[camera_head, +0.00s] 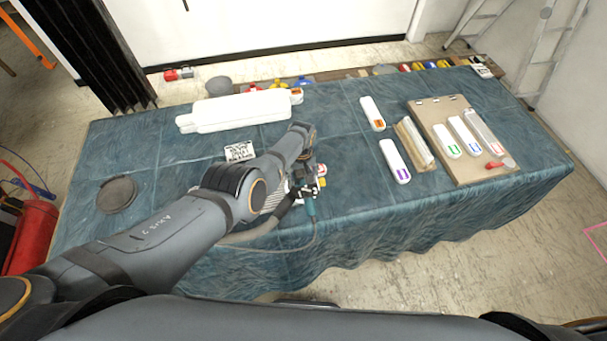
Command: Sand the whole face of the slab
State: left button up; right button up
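A pale white slab-like piece (240,111) with stepped ends lies flat at the back left of the blue-covered table; I cannot tell for sure whether it is the task's slab. My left arm reaches in from the left and bends down over the table's middle front. My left gripper (303,190) is low there, close to a small tool with a teal part (310,206) and a dark hose. The arm hides most of the fingers, so their grip is unclear. The gripper is in front of the white piece and apart from it. My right gripper is out of view.
The blue cloth (340,180) has free room in the middle. White blocks with coloured labels (395,161) and a brown board (440,110) lie at the right. A dark disc (117,194) is at the left, a printed card (239,151) behind my arm. Small coloured items line the back.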

pick_arm(q)
jog(key=shift+s+a+r+p, duration=0.1)
jog(key=shift+s+a+p, duration=0.15)
jog(key=shift+a, duration=0.45)
jog(key=shift+s+a+r+p, duration=0.1)
jog(key=shift+a+p, duration=0.25)
jog(key=shift+a, duration=0.35)
jog(key=shift+s+a+f, duration=0.1)
jog(key=shift+s+a, duration=0.05)
jog(key=shift+a, duration=0.3)
jog(key=shift+a+f+b, duration=0.2)
jog(key=shift+f+b, duration=0.05)
jog(key=shift+b, duration=0.1)
jog(key=shift+s+a+b, duration=0.4)
jog(key=shift+a+b, duration=0.2)
jog(key=shift+a, duration=0.1)
jog(key=shift+s+a+r+p, duration=0.15)
jog(key=shift+a+p, duration=0.35)
jog(key=shift+s+a+r+p, duration=0.1)
jog(key=shift+a+p, duration=0.35)
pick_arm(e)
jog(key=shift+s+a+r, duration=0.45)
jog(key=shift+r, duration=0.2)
